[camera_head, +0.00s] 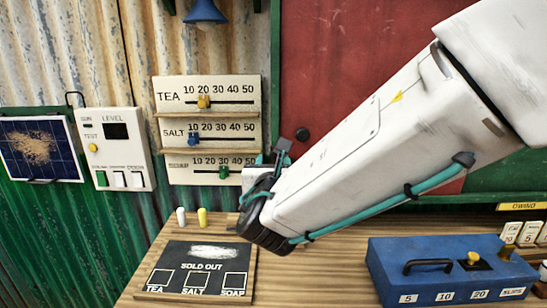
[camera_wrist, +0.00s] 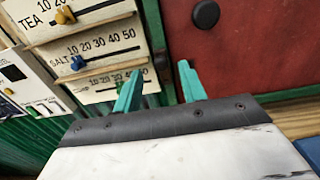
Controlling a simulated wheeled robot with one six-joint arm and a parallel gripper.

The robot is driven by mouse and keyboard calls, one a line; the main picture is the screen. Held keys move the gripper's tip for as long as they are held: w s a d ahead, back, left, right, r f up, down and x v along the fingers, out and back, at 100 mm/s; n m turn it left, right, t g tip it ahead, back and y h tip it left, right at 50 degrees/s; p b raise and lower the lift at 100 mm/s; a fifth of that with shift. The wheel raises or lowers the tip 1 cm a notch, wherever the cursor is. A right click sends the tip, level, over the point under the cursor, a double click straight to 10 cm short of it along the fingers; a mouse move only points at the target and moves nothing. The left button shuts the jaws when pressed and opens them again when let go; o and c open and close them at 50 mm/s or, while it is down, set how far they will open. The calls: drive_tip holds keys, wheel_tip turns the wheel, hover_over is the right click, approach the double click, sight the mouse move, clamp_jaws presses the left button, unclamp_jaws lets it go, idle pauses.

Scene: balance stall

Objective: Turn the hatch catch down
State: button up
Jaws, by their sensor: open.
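The red hatch (camera_head: 330,60) is set in a green frame behind my arm, and it also fills the upper right of the wrist view (camera_wrist: 260,45). A small dark piece, likely the hatch catch (camera_head: 284,145), shows at the hatch's left edge. In the wrist view, a dark part at that edge (camera_wrist: 161,61) lies just beyond and between my fingertips. Whether they touch it I cannot tell. My gripper (camera_wrist: 160,68) is open, its two teal fingers apart with nothing visibly held. In the head view my wrist hides much of the fingers.
A round black knob (camera_head: 302,134) is on the hatch. The slider board (camera_head: 158,112) for tea, salt and another item hangs close on the left. Below are the counter (camera_head: 325,285), a sold-out board (camera_head: 180,255), two pegs and a blue box (camera_head: 440,258).

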sight(274, 155)
drive_tip(key=shift+w+d, duration=0.15)
drive_tip(key=shift+w, duration=1.5)
clamp_jaws()
drive_tip(key=d+f+m, duration=0.4)
drive_tip(key=m, duration=1.4)
drive_tip(key=shift+d+f, duration=0.3)
drive_tip(key=shift+f, duration=0.05)
drive_tip(key=shift+s, duration=0.1)
